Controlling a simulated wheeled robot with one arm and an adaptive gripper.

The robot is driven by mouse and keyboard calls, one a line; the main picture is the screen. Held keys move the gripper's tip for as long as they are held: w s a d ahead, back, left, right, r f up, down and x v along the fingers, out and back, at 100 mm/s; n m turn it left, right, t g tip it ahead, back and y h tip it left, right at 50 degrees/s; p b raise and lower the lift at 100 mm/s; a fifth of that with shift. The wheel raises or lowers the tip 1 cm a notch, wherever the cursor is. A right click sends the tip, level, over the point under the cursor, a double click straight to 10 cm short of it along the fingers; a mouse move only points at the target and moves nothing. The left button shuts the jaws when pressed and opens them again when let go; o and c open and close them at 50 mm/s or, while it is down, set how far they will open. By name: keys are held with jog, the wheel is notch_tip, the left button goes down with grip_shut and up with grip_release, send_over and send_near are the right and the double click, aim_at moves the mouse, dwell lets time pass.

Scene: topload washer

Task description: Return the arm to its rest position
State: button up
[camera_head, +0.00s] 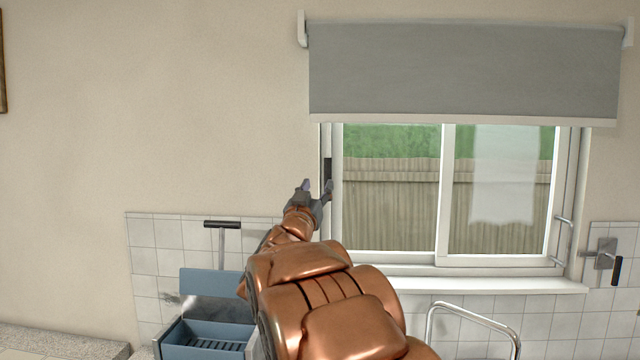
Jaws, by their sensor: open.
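My gripper (317,188) is open and empty at the end of my copper-coloured arm. The arm reaches up and forward from the bottom middle of the head view. The fingers point upward, in front of the left edge of the window frame as seen here. I cannot tell whether they touch the frame. My arm hides part of the wall and of the things below the window.
A window (440,200) with a grey roller blind (465,70) is behind my gripper. A blue open container (205,335) is left of my arm, near a black-handled tool (222,226). A metal rail (475,315) is at the lower right.

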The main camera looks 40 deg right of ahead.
jog(key=shift+s+a+f, duration=0.2)
jog(key=shift+a+f, duration=0.05)
jog(key=shift+a, duration=0.1)
dwell(0.4)
jog(key=w+a+f+n+t+y, duration=0.1)
jog(key=w+a+f+n+y, duration=0.2)
jog(key=a+f+n+y, duration=1.05)
jog(key=s+a+f+m+g+y+b, duration=0.1)
jog(key=s+a+f+g+y, duration=0.15)
jog(key=s+a+f, duration=0.5)
jog(key=s+a+f+m+g+y, duration=0.2)
jog(key=s+a+f+y, duration=0.15)
jog(key=a+f, duration=0.7)
jog(key=s+a+f+g, duration=0.1)
jog(key=s+f+g, duration=0.2)
jog(key=s, duration=0.6)
jog(key=s+a+f+g, duration=0.1)
jog(key=s+f+g, duration=0.2)
jog(key=s, duration=0.7)
jog(key=s+a+f+n+g, duration=0.1)
jog(key=s+f+g, duration=0.2)
jog(key=s, duration=0.7)
jog(key=shift+g+b, duration=0.45)
jog(key=shift+g, duration=0.2)
